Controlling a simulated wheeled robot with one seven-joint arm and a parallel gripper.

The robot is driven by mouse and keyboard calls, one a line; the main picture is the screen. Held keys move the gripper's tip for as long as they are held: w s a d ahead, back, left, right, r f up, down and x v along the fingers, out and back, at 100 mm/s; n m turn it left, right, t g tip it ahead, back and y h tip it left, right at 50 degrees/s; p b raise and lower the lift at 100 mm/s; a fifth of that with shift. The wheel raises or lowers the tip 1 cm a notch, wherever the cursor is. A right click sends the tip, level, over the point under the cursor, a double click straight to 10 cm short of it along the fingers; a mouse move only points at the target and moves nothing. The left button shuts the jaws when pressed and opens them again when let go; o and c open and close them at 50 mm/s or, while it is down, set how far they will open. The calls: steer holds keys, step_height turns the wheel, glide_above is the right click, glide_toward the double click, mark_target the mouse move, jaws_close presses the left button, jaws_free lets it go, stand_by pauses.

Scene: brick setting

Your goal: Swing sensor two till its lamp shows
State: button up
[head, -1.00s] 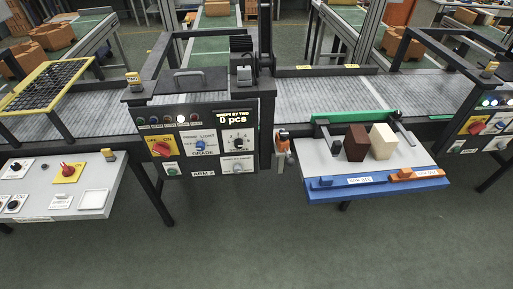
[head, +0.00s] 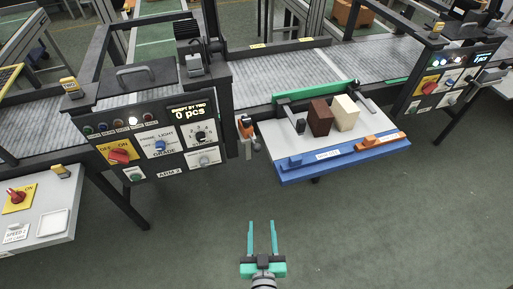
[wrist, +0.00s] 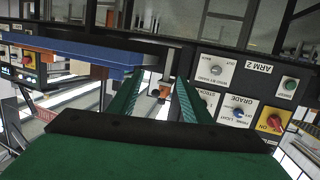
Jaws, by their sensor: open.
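My gripper (head: 262,224) is open and empty, with two teal fingers pointing up the picture over bare floor. It also shows in the wrist view (wrist: 155,98). An orange-topped device (head: 246,127) hangs on a post between the ARM 2 panel (head: 180,165) and the side table; it may be a sensor, but no number is readable on it. The gripper is well apart from it. In the wrist view, which is upside down, an orange and grey part (wrist: 165,92) shows between the fingers. On the panel one lamp (head: 132,120) glows white among darker ones.
A side table with a blue front edge (head: 340,158) carries a brown block (head: 319,117) and a cream block (head: 345,113). A grey table (head: 40,225) with a red knob stands at left. Another panel (head: 450,80) stands at right. The floor around my gripper is clear.

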steer(key=w+r+n+t+y, duration=0.15)
steer(key=w+r, duration=0.25)
steer(key=w, duration=0.6)
steer(key=n+y, duration=0.3)
glide_toward(258, 151)
steer(key=w, duration=0.1)
steer(key=x, duration=0.9)
steer(key=shift+w+a, duration=0.2)
steer(key=shift+w, duration=0.2)
steer(key=shift+w+a, duration=0.25)
steer(key=shift+w, duration=0.15)
